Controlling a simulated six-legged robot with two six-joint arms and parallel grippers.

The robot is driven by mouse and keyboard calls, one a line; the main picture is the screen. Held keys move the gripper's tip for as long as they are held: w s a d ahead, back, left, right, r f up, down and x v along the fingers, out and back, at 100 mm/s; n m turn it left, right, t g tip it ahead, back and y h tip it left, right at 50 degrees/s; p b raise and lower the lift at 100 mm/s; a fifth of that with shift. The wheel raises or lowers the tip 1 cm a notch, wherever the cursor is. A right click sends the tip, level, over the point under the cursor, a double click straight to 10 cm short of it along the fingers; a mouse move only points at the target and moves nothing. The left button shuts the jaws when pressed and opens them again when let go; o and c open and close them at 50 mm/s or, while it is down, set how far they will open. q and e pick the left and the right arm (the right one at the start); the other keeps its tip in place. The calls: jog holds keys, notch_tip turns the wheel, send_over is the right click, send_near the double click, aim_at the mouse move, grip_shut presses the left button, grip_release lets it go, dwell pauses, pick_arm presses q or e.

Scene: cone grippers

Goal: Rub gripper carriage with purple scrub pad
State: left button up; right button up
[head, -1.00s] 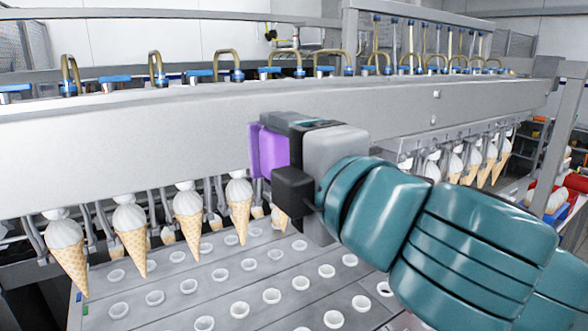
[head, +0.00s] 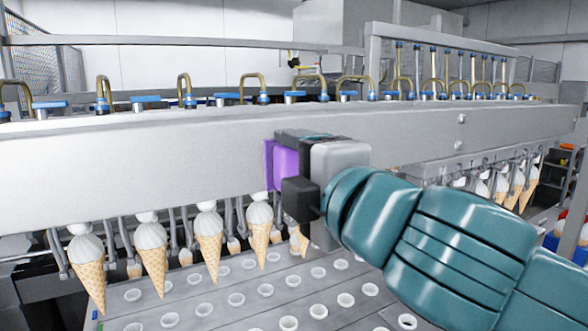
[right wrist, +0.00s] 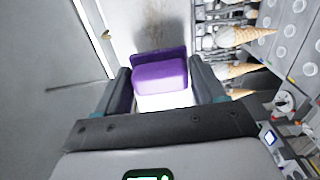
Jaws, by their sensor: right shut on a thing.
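The gripper carriage (head: 120,155) is a long light-grey beam running across the head view. Ice cream cones (head: 208,240) hang in small grippers under it. My right gripper (head: 290,170) is shut on the purple scrub pad (head: 285,165), in front of the beam's face. In the right wrist view the pad (right wrist: 160,75) sits between both fingers, its far side at or very near the grey face. A dark smudge (right wrist: 165,25) shows on that face just beyond the pad. Whether the pad touches the face I cannot tell for sure. My left gripper is not in view.
A grey tray with rows of round holes (head: 235,300) lies below the cones. Blue fittings and bent brass tubes (head: 255,85) line the beam's top. More cones (head: 515,185) hang at the right, beyond my arm.

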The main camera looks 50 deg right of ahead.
jog(key=shift+b+x, duration=0.3)
jog(key=shift+x, duration=0.65)
